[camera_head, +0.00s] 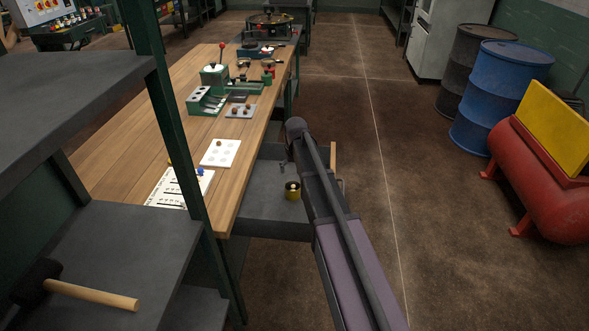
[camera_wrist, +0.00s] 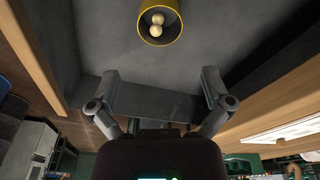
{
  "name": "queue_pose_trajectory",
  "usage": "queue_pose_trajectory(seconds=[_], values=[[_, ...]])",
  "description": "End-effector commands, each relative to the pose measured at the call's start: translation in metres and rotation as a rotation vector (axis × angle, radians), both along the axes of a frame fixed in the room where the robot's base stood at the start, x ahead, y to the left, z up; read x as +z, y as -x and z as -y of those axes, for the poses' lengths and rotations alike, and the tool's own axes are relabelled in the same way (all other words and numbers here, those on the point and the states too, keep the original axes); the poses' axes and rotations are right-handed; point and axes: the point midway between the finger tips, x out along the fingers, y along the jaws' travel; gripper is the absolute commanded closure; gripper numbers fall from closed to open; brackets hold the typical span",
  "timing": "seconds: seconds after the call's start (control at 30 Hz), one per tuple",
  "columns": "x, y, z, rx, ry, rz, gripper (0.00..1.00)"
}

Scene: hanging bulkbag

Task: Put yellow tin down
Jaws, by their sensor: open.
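The yellow tin (camera_head: 292,194) stands on a grey surface (camera_head: 262,205), which looks like an open drawer or low shelf, beside and below the wooden bench top. In the wrist view the yellow tin (camera_wrist: 145,34) shows at the top centre, with pale round things inside it. My gripper (camera_wrist: 162,78) is open, its two fingers spread wide with nothing between them. The tin lies beyond the fingertips, apart from them. In the head view my arm covers part of the grey surface, and my fingers cannot be made out clearly there.
The wooden bench (camera_head: 130,135) carries a white plate with round marks (camera_head: 220,153), a white sheet (camera_head: 180,187) and green fixtures (camera_head: 207,100). A dark shelf with a mallet (camera_head: 95,293) stands at the left. Floor is clear to the right, before a blue barrel (camera_head: 490,95) and red tank (camera_head: 540,180).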

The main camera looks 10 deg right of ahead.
Motion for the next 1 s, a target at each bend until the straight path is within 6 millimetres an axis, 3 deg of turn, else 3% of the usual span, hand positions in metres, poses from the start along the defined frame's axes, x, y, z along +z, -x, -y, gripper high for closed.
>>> queue_pose_trajectory(seconds=[0.2, 0.37, 0.47, 0.8, 0.9, 1.0], values=[[0.0, 0.004, 0.0, -0.001, 0.0, -0.002, 0.0], [0.0, 0.034, 0.0, -0.007, 0.0, -0.015, 0.0], [-0.001, 0.071, 0.0, -0.016, 0.0, -0.033, 0.0], [-0.002, 0.225, 0.0, -0.06, 0.003, -0.116, 0.0], [-0.002, 0.256, 0.0, -0.069, 0.003, -0.134, 0.0], [-0.002, 0.273, 0.0, -0.075, 0.004, -0.145, 0.0]])
